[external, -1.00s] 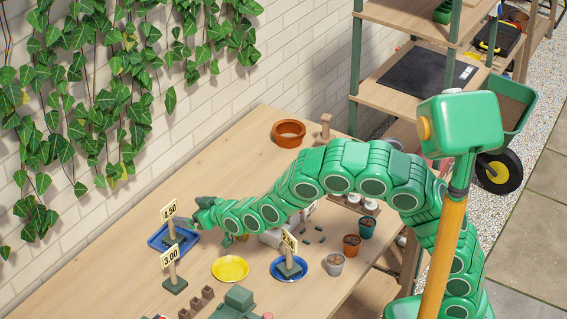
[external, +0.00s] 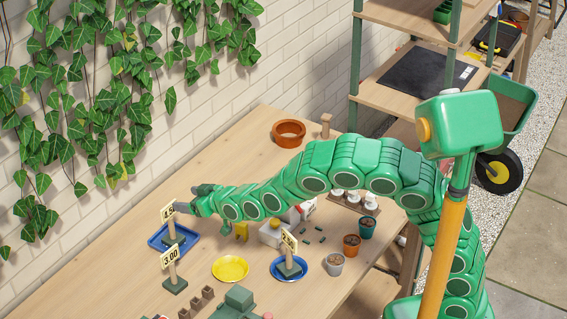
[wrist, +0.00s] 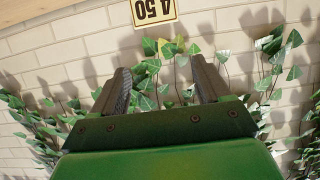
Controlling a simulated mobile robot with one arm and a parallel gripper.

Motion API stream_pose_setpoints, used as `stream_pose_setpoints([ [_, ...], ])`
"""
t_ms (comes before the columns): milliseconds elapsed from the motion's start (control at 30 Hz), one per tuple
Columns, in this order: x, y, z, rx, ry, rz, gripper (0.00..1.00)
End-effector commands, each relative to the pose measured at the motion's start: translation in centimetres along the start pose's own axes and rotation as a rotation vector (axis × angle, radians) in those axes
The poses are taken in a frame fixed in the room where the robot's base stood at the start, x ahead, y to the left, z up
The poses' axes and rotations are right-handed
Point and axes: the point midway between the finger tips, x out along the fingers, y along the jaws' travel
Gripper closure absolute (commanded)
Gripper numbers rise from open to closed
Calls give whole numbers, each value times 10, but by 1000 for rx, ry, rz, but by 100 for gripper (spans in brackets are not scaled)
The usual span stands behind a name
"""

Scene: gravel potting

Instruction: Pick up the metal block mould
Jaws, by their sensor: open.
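My gripper (external: 191,199) is at the far left end of the reaching arm, beside the 4.50 price sign (external: 168,213) and raised above the table. In the wrist view, the two dark ribbed fingers (wrist: 160,86) stand apart with nothing between them. They point toward the brick wall and ivy. I cannot make out the metal block mould with certainty in either view. Several brown blocks (external: 208,292) sit at the table's front left, next to a green object (external: 238,298) cut by the frame edge.
A blue tray (external: 157,240) lies below my gripper, with the 3.00 sign (external: 171,256) in front.

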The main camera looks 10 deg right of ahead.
Motion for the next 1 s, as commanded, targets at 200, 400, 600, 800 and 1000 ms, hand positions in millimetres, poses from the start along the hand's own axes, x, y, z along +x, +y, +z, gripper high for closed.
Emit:
stream_pose_setpoints([
  [200, -14, 1, -32, 1, 1, 1, 23],
  [400, -23, 2, -54, 1, 0, 2, 23],
  [600, -22, 36, -53, 97, -32, 44, 23],
  [800, -20, 84, -44, 246, -74, 103, 23],
  [1000, -24, 145, -29, 452, -121, 177, 23],
])
